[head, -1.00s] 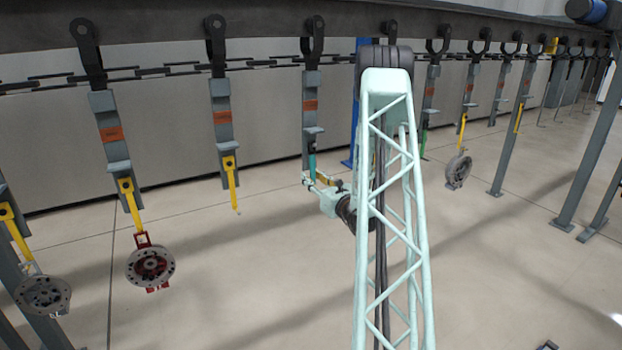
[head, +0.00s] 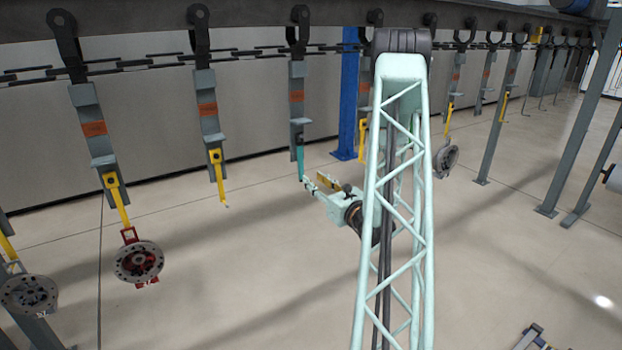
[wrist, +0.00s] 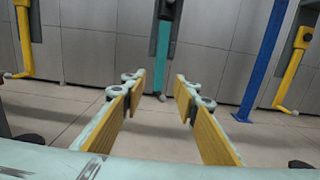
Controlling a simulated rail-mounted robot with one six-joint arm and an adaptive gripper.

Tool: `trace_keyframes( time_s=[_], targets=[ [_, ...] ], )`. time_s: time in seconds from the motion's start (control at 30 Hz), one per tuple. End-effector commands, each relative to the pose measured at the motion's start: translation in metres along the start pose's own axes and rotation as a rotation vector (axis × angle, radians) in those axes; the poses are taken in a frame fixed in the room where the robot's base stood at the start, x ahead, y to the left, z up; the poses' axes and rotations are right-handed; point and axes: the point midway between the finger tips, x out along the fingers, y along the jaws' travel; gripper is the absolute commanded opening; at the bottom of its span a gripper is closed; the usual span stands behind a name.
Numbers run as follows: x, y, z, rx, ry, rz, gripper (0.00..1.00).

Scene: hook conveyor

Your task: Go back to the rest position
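My gripper (head: 312,184) is in the middle of the head view, at the end of my pale green arm. The same teal hook (head: 300,160) shows in the head view just behind the gripper. I cannot tell the exact gap between them, but no grip on it shows.
Yellow hooks hang along the overhead rail (head: 330,18). One carries a red and grey round part (head: 139,262), another a grey disc (head: 28,293), another a disc at right (head: 446,160). A yellow hook (head: 219,180) hangs empty. A blue post (head: 347,95) stands behind.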

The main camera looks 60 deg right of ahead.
Motion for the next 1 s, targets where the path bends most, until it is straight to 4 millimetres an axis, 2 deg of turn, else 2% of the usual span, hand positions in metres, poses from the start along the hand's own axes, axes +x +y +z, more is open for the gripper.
trace_keyframes(
  time_s=[0.2, 0.9, 1.0],
  targets=[
    [-0.005, 0.0, 0.0, 0.0, 0.0, -0.001, 0.28],
    [-0.005, 0.0, 0.0, 0.0, 0.0, 0.0, 0.28],
    [-0.001, 0.01, 0.005, -0.005, -0.003, 0.02, 0.28]
  ],
)
